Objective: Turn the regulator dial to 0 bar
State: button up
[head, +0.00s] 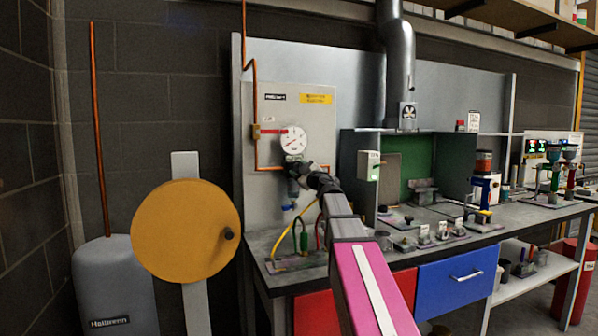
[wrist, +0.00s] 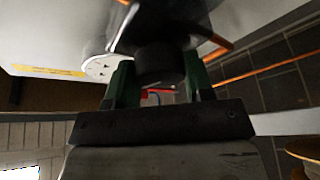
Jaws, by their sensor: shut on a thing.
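The regulator dial (wrist: 160,64) is a dark round knob on the regulator below the pressure gauge. In the wrist view it sits between the two green-sided fingers of my gripper (wrist: 158,80), which is shut on it. In the head view my gripper (head: 308,177) reaches the dark regulator body (head: 294,170) on the grey wall panel, and my arm hides part of it. The white round gauge (head: 293,140) is just above; it also shows at the left in the wrist view (wrist: 99,68). Its needle is too small to read surely, and the dial's markings cannot be made out.
A copper pipe (head: 255,110) with a red valve handle (head: 270,131) runs beside the gauge. Coloured hoses (head: 303,240) hang below the regulator. A green-backed spray booth (head: 420,165) stands right on the bench. A yellow disc (head: 187,232) and grey tank (head: 115,285) stand left.

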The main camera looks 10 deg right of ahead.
jog(key=shift+n+g+y, duration=0.3)
jog(key=shift+n+g, duration=0.6)
jog(key=shift+n, duration=1.4)
jog(key=o, duration=0.9)
jog(key=shift+a, duration=0.1)
jog(key=v, duration=1.1)
